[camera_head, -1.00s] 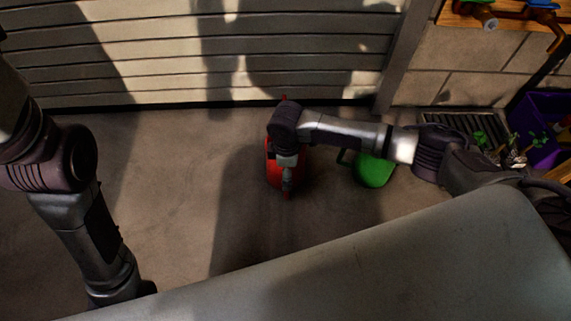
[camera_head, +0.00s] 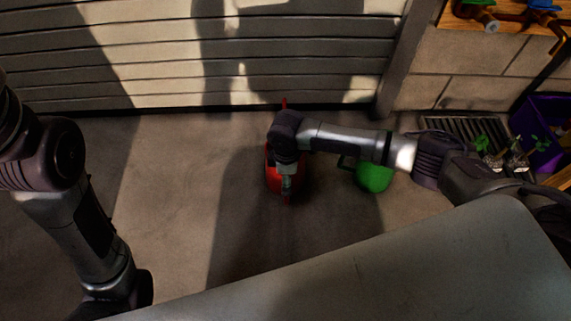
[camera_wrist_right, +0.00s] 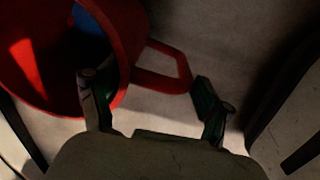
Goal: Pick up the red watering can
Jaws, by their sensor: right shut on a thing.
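The red watering can (camera_head: 271,179) is on or just above the concrete floor in front of the slatted door, partly hidden under my right wrist. In the right wrist view, the can's round open body (camera_wrist_right: 132,30) fills the upper left, and its loop handle (camera_wrist_right: 183,68) reaches between the fingers. My right gripper (camera_wrist_right: 155,95) is shut on the red watering can at this handle side; the exact contact is dark. My left arm comes down at the left of the head view, with its gripper out of the picture.
A green watering can (camera_head: 374,176) stands just right of the red one, beneath my right forearm. Potted seedlings (camera_head: 497,155) and a purple crate (camera_head: 540,152) are at the far right, beside a floor grate (camera_head: 462,124). The floor left of the red can is clear.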

